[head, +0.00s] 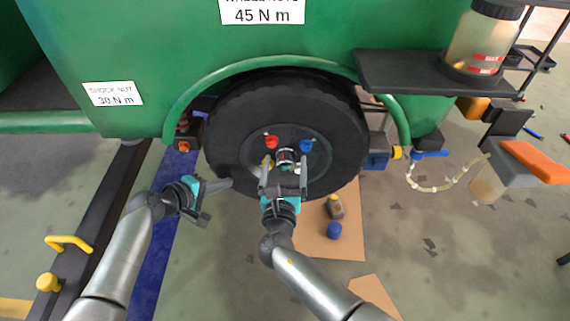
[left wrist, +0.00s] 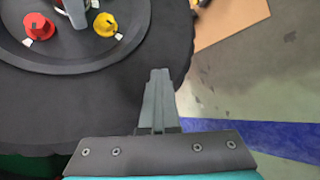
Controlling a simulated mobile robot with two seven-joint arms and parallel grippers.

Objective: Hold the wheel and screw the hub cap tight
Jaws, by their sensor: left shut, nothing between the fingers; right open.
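The wheel (head: 240,115) is a black tyre with a dark disc, under the green wheel arch. A red nut (head: 271,141), a blue nut (head: 306,146) and a partly hidden yellow nut sit on its disc. A small dark and silvery round part (head: 286,156), apparently the hub cap, is at the centre; how it is seated cannot be told. My right gripper (head: 284,180) is open, its fingers pointing at the hub on either side below this part. My left gripper (head: 228,183) is shut and empty by the tyre's lower left edge. In the left wrist view its closed fingers (left wrist: 159,75) lie over the tyre.
A black shelf (head: 420,76) with a jar (head: 483,42) juts out at right. A yellow-handled dark rail (head: 110,205) runs at left.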

